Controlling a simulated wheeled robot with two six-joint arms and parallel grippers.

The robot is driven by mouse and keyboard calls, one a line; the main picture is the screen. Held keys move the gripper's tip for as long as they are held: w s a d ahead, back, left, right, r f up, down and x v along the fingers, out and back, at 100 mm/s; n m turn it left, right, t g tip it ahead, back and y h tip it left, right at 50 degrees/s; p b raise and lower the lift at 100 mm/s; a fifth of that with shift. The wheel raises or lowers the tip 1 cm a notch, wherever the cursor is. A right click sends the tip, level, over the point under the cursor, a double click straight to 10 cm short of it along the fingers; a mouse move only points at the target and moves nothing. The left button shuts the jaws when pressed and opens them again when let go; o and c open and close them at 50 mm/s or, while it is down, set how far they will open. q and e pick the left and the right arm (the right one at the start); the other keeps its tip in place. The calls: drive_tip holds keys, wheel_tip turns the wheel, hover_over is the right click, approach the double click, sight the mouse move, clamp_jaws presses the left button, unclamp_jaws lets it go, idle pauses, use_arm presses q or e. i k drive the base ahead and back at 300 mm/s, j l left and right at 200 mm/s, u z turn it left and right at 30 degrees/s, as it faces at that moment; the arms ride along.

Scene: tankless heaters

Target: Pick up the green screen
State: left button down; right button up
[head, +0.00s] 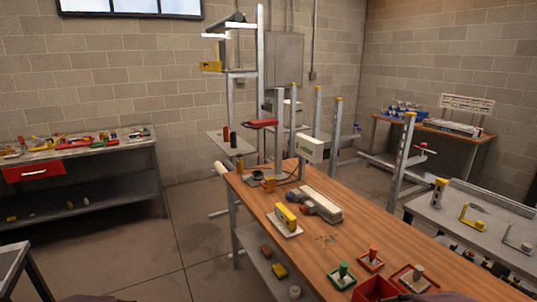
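No screen that is clearly green can be made out at this size. A white box (309,149) with a small dark greenish marking on its front stands on a post above the wooden workbench (350,232). Near the bench's front edge is a small green tray (342,277) with a grey piece standing in it. Beside it is a red tray (371,261) with a green piece standing in it. Neither of my grippers is in view; only dark shapes that may be parts of my arms show at the bottom edge.
The bench also holds a yellow tool (286,217) on a white plate, a grey-white device (321,205), a red bin (374,289) and another red tray (413,279). Metal posts rise behind it. A grey table (476,219) stands right. The floor (185,240) left of the bench is open.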

sight(342, 270)
drive_tip(key=i+j+z, duration=0.25)
drive_tip(key=z, duration=0.2)
drive_tip(key=i+j+z, duration=0.25)
drive_tip(key=j+z, duration=0.2)
drive_tip(key=i+j+z, duration=0.2)
drive_tip(key=j+z, duration=0.25)
drive_tip(key=i+j+z, duration=0.1)
drive_tip(key=j+z, duration=1.25)
drive_tip(key=k+l, duration=0.05)
